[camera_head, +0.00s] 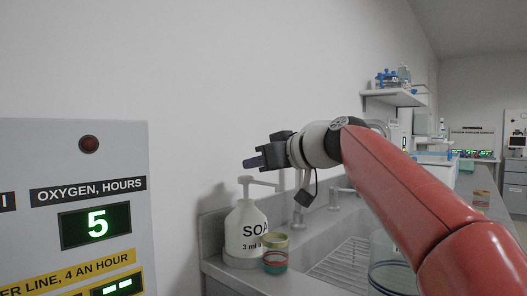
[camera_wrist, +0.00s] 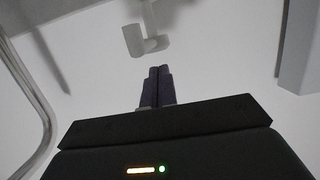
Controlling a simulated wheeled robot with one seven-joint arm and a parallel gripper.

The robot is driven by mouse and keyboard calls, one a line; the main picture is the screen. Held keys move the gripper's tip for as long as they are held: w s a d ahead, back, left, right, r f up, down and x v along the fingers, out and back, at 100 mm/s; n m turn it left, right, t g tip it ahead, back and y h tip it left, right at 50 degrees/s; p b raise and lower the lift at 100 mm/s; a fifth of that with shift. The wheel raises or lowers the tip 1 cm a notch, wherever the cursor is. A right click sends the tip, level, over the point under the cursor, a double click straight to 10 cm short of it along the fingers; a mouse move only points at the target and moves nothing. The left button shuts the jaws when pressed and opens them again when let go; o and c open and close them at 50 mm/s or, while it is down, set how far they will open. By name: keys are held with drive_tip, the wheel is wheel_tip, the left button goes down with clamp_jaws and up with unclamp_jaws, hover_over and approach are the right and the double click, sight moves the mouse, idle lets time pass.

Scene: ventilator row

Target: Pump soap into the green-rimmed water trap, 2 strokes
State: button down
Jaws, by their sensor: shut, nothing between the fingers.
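A white soap pump bottle (camera_head: 240,232) stands upright on the counter corner, its pump head (camera_head: 245,181) raised and its spout pointing right. A pale pump-like part (camera_wrist: 146,42) shows beyond my fingertips in the wrist view. A small jar (camera_head: 276,253) stands right of the bottle, under or near the spout; its rim looks olive-gold to green, with a red band and teal lower part. My gripper (camera_head: 253,163) is shut and empty, just above the pump head, with a small gap in the head view. Its dark fingers (camera_wrist: 157,82) are together in the wrist view.
A sink with a drain rack (camera_head: 340,262) lies right of the jar, with a tap (camera_head: 299,212) behind. A clear glass vessel (camera_head: 388,277) stands under my arm. A panel reading oxygen hours 5 (camera_head: 75,210) fills the left.

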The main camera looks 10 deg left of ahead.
sight(252, 180)
drive_tip(key=shift+f, duration=0.6)
wheel_tip(252, 180, down, 2)
drive_tip(key=b, duration=0.3)
drive_tip(key=shift+f, duration=0.25)
drive_tip(key=shift+r, duration=0.1)
drive_tip(key=b+v, duration=0.1)
drive_tip(key=v, duration=0.7)
drive_tip(key=shift+r, duration=0.1)
